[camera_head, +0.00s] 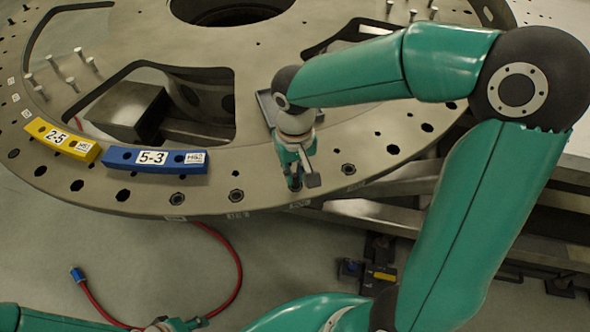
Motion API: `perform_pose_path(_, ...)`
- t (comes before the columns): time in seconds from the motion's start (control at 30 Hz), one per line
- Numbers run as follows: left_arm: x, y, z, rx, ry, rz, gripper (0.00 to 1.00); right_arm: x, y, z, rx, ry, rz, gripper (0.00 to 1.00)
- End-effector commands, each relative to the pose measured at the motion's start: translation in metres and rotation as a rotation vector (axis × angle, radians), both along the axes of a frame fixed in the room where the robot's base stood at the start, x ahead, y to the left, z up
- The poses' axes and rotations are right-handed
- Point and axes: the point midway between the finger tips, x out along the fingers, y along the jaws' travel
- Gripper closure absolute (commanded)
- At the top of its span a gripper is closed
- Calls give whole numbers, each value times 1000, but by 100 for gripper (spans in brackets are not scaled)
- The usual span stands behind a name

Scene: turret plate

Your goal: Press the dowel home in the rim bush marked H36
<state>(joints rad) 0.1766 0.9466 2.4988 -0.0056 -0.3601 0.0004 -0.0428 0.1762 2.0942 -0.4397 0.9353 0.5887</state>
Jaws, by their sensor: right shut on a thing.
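My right gripper (296,183) points down at the front rim of the turret plate (330,205). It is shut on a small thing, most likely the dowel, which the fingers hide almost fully. I cannot tell whether the dowel is in a bush or just above one. Small tags sit along the rim edge, one just below the gripper; they are too small to read, so I cannot pick out H36. Bushes show beside the gripper, one to its left (237,196) and one to its right (348,169). My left gripper (172,325) is partly cut off at the bottom edge.
A yellow block marked 2-5 (62,139) and a blue block marked 5-3 (155,160) lie on the rim at left. Several pins (52,62) stand upright at far left. A red hose (238,262) loops over the floor below. The plate has large openings.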

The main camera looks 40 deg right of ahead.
Motion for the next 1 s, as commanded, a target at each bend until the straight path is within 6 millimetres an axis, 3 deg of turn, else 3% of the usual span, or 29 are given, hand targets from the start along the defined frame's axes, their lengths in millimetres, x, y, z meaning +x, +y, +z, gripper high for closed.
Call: perform_pose_path(1.0, 0, 0, -6, 0, 0, 0, 60, 0, 1, -7, 1, 2, 2, 100)
